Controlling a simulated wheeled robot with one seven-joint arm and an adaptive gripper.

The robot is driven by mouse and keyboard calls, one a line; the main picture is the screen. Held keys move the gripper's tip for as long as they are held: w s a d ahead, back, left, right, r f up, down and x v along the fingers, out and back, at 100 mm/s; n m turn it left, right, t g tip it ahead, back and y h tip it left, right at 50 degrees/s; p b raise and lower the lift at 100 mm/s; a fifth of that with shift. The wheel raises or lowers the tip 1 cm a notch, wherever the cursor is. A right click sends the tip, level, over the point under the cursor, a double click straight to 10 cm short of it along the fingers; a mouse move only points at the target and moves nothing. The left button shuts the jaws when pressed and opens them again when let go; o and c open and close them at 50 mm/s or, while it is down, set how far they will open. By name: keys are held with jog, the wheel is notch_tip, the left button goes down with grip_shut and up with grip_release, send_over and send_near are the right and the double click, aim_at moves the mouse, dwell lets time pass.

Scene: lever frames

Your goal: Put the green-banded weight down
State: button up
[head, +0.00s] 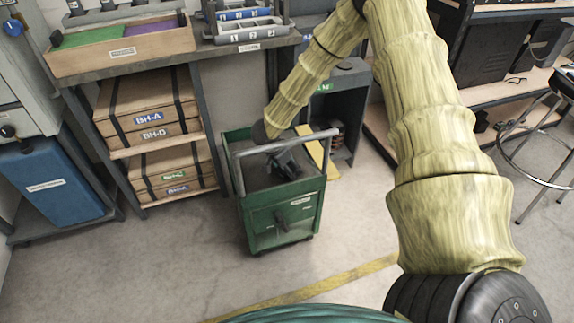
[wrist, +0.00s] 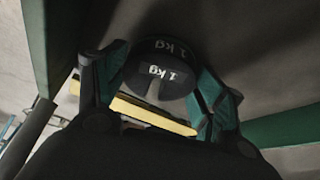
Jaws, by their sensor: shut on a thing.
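A dark round weight marked "1 kg" (wrist: 158,82) sits between the fingers of my gripper (wrist: 162,66) in the wrist view. The fingers, with teal pads, are shut on it from both sides. I cannot make out a green band on it. In the head view my gripper (head: 284,164) is low over the top tray of a green cart (head: 281,217), inside its rim. The weight is hidden or too dark to tell there. I cannot tell whether it touches the tray floor.
The cart has grey rails (head: 238,172) at its sides. A shelf unit with wooden crates (head: 150,112) stands left, with a blue bin (head: 48,185) beyond. A yellow board (head: 322,158) is behind the cart. A stool (head: 545,135) stands right. The floor in front is clear.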

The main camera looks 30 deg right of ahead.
jog(key=o, duration=1.9)
jog(key=shift+c, duration=0.2)
jog(key=p+v, duration=0.2)
jog(key=v, duration=1)
jog(key=shift+p, duration=0.3)
jog(key=shift+s, duration=0.1)
